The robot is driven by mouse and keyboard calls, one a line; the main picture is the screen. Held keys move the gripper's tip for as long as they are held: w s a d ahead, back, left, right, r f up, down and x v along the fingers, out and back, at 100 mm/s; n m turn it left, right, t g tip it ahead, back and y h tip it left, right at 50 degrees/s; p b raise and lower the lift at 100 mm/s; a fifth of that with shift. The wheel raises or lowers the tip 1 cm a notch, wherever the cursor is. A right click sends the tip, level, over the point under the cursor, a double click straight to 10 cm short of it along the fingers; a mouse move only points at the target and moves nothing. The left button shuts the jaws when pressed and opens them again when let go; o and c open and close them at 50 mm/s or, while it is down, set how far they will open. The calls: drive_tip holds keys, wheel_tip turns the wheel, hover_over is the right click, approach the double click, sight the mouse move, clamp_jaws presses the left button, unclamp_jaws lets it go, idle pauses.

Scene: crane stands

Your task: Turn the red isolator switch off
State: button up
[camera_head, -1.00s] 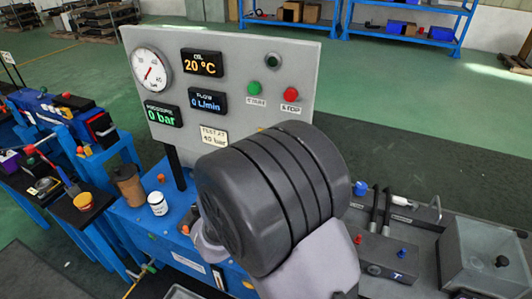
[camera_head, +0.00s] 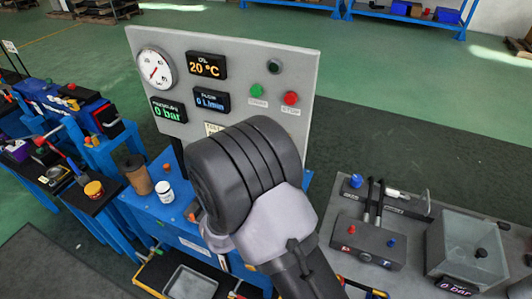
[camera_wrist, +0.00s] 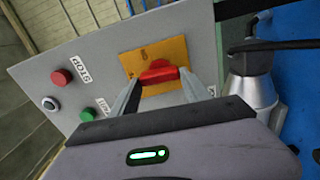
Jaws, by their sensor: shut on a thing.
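The red isolator switch (camera_wrist: 158,72) is a red handle on an orange-yellow plate (camera_wrist: 182,53) fixed to the grey panel, in the wrist view. My gripper (camera_wrist: 160,80) has its two fingers on either side of the red handle, shut on it. The handle lies roughly level across the wrist picture. In the head view my dark arm hides the switch and my fingers. The grey panel (camera_head: 300,75) stands upright there with its gauge and displays.
The panel carries a green button (camera_head: 256,90) and a red button (camera_head: 291,98). A brown cup (camera_head: 135,174) and a white jar (camera_head: 164,190) stand on the blue bench at left. A grey manifold block (camera_head: 367,241) and a grey tank (camera_head: 470,240) stand at right.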

drive_tip(key=shift+n, duration=0.4)
drive_tip(key=o, duration=1.4)
drive_tip(key=shift+s, duration=0.1)
drive_tip(key=p+v, duration=0.2)
drive_tip(key=v, duration=1.5)
drive_tip(key=shift+s+p, duration=0.15)
drive_tip(key=shift+p, duration=0.2)
